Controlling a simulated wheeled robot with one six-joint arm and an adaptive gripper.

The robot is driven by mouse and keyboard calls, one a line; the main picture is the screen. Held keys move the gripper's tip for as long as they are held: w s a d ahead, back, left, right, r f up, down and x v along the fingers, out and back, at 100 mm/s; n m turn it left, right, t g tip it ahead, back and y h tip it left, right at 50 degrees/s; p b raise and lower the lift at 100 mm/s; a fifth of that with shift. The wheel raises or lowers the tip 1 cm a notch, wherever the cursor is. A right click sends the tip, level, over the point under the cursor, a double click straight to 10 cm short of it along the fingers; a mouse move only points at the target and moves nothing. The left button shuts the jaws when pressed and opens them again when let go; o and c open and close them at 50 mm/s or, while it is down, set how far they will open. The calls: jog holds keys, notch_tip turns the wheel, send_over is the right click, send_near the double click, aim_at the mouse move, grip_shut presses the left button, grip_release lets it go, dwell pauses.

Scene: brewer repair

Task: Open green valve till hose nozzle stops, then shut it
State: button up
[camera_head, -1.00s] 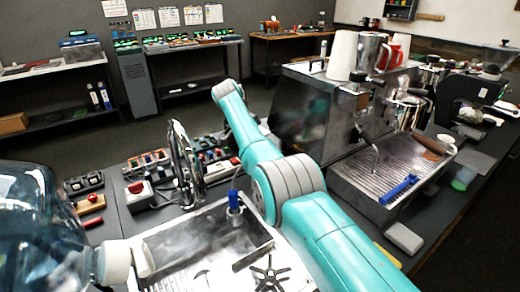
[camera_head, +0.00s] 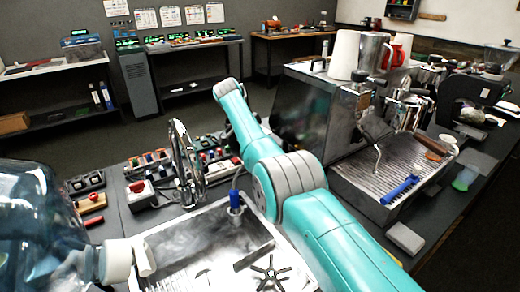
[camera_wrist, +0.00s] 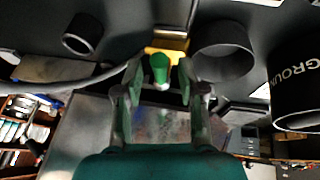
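A green valve handle (camera_wrist: 160,68) with a pale tip shows in the wrist view, in front of a yellow patch. My gripper (camera_wrist: 161,78) has its two fingers apart, one on each side of the green handle, with visible gaps. I cannot tell whether either finger touches it. A grey hose (camera_wrist: 75,86) runs in from the left towards the valve. In the head view, a blue nozzle-like piece (camera_head: 235,201) stands at the sink's back edge with a thin hose above it. My gripper is hidden in the head view, beyond my teal arm.
The metal sink (camera_head: 180,245) is in front, with a chrome faucet (camera_head: 181,160) behind it. A large water bottle (camera_head: 40,220) is at the left. The espresso machine (camera_head: 315,110) stands right of my arm. Dark round cylinders (camera_wrist: 222,62) hang near my gripper in the wrist view.

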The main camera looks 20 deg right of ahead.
notch_tip(320, 180, up, 10)
dwell(0.5)
jog(key=shift+f, duration=0.1)
